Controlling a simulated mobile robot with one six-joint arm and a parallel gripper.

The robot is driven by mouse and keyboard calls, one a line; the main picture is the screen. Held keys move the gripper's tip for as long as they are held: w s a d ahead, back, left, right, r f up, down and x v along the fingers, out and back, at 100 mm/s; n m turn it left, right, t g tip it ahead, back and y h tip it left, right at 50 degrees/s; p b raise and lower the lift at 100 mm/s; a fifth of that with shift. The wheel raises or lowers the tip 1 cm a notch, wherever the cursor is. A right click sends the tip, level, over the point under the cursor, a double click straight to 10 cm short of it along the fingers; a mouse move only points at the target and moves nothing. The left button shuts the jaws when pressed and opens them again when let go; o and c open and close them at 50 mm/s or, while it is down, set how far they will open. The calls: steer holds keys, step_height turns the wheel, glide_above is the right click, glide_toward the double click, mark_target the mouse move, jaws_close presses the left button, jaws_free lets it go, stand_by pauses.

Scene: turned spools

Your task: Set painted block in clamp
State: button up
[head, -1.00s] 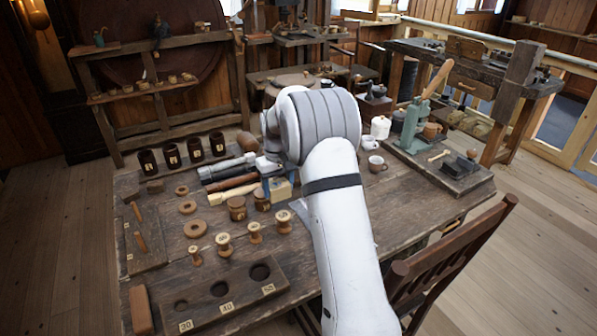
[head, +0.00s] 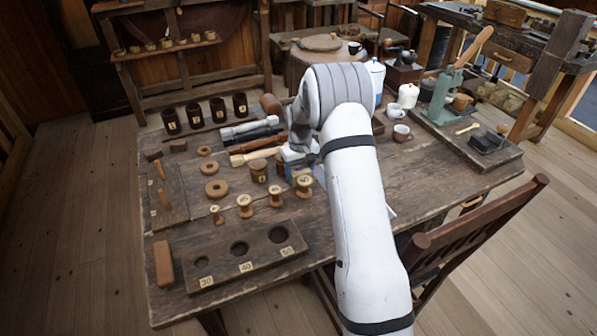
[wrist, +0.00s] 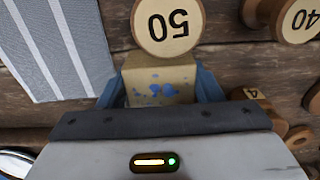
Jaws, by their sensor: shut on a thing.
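The painted block (wrist: 158,84) is pale with blue paint spots. In the wrist view it sits between the blue fingers of my gripper (wrist: 160,92), which is shut on it. In the head view my gripper (head: 296,162) is low over the middle of the table, just behind the spool marked 50 (head: 304,184); the block is mostly hidden there. That spool also shows directly beyond the block in the wrist view (wrist: 168,25). A green lever tool (head: 439,98) stands on a board at the right; I cannot tell whether it is the clamp.
Several spools stand left of my gripper, including a small one (head: 217,215). A wooden holder (head: 219,270) with round holes lies at the front. Dark cups (head: 194,115) and long tools (head: 250,128) are behind. A white mug (head: 401,133) is at the right; a chair (head: 470,235) stands at the front right.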

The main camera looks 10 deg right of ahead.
steer(key=shift+f, duration=0.1)
steer(key=o, duration=1)
